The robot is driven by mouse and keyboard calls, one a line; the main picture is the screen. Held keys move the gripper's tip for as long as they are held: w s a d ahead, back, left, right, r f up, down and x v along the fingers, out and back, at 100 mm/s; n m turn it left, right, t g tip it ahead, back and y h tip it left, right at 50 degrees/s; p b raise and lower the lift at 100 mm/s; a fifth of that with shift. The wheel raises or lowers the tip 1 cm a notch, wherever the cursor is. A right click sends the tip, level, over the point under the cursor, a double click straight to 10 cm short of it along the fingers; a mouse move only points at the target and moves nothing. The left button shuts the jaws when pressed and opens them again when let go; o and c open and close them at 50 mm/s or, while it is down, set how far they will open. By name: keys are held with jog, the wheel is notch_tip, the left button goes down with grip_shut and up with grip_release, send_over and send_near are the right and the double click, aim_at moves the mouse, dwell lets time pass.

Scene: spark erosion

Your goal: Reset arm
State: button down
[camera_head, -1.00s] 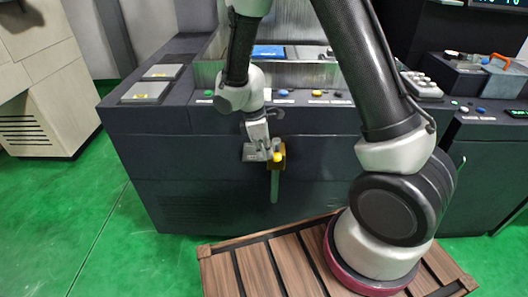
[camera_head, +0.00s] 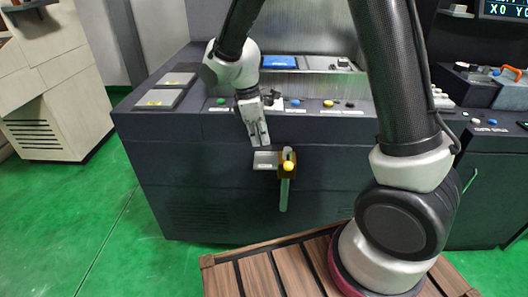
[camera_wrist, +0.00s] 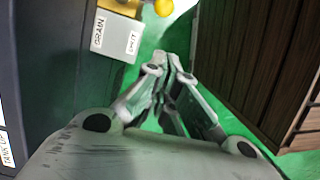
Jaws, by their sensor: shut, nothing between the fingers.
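My gripper (camera_head: 258,136) is shut and empty in front of the dark machine cabinet (camera_head: 210,185). It hangs fingers down, just above and to the left of a valve with a yellow knob (camera_head: 288,165) and a green handle (camera_head: 284,195) pointing down. A small label plate (camera_head: 265,160) sits left of the valve. In the wrist view my gripper's fingertips (camera_wrist: 168,62) are together, apart from the label plate (camera_wrist: 117,36), which reads DRAIN and SHUT. The yellow knob (camera_wrist: 164,7) shows at the top edge.
A row of coloured buttons (camera_head: 296,102) lies along the cabinet's top front edge, with a blue tray (camera_head: 279,62) behind. A slatted wooden platform (camera_head: 290,267) is on the floor below. Green floor (camera_head: 65,220) is clear at left. Another cabinet (camera_head: 485,185) stands at right.

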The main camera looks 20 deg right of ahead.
jog(key=s+d+r+m+t+y, duration=0.2)
jog(key=s+d+r+m+t, duration=0.3)
jog(key=s+d+r+m, duration=0.9)
jog(key=s+d+r, duration=0.4)
jog(key=s+r, duration=0.2)
jog(key=shift+s+d+m, duration=0.35)
jog(key=shift+m, duration=0.05)
